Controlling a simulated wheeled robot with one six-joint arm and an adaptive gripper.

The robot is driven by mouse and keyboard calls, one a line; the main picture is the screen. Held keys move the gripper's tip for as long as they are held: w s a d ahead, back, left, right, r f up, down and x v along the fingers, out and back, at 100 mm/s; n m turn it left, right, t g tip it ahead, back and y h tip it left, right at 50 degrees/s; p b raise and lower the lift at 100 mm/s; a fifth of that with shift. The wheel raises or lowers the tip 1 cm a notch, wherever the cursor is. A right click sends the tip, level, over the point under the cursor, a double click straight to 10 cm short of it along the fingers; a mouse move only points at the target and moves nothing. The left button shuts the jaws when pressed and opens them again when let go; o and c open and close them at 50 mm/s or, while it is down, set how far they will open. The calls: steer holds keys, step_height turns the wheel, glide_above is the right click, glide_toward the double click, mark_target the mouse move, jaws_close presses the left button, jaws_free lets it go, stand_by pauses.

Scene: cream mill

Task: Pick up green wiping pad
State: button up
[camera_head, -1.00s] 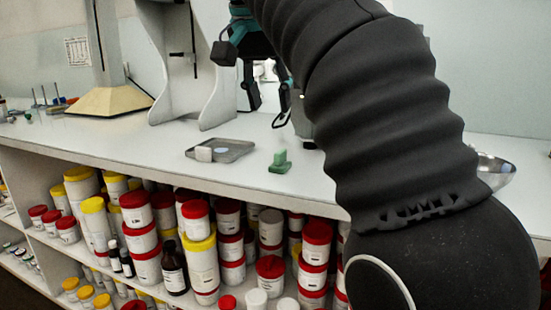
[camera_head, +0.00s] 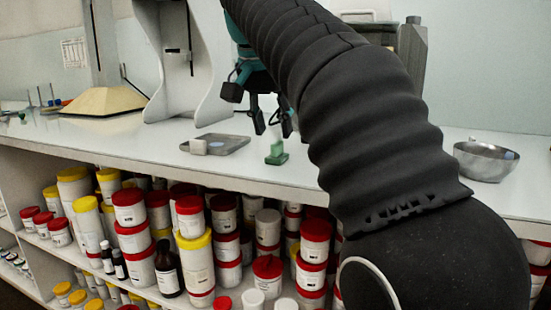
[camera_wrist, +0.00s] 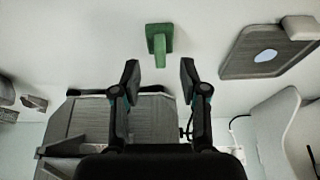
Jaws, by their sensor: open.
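The green wiping pad (camera_head: 277,153) stands on the white bench top near its front edge, a flat base with an upright grip. It also shows in the wrist view (camera_wrist: 159,40), just beyond my fingertips and roughly centred between them. My gripper (camera_head: 272,129) is open and empty, above and a little behind the pad in the head view. In the wrist view my gripper (camera_wrist: 160,66) has its two fingers spread apart, and neither touches the pad.
A grey tray (camera_head: 231,147) with a white block and a pale disc lies left of the pad. A metal bowl (camera_head: 485,161) stands at the right. A grey container (camera_head: 411,52) stands behind my arm. Shelves of jars (camera_head: 197,262) fill the space below the bench.

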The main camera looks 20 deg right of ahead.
mark_target(276, 142)
steer(key=b+x, duration=0.1)
steer(key=x, duration=0.3)
steer(key=shift+w+d+f+b, duration=0.1)
steer(key=shift+w+f+b, duration=0.1)
steer(key=shift+f+b, duration=0.1)
steer(key=shift+r, duration=0.1)
steer(key=shift+c, duration=0.3)
jaws_close()
steer(key=shift+r, duration=0.1)
step_height(276, 142, up, 10)
steer(key=p, duration=0.5)
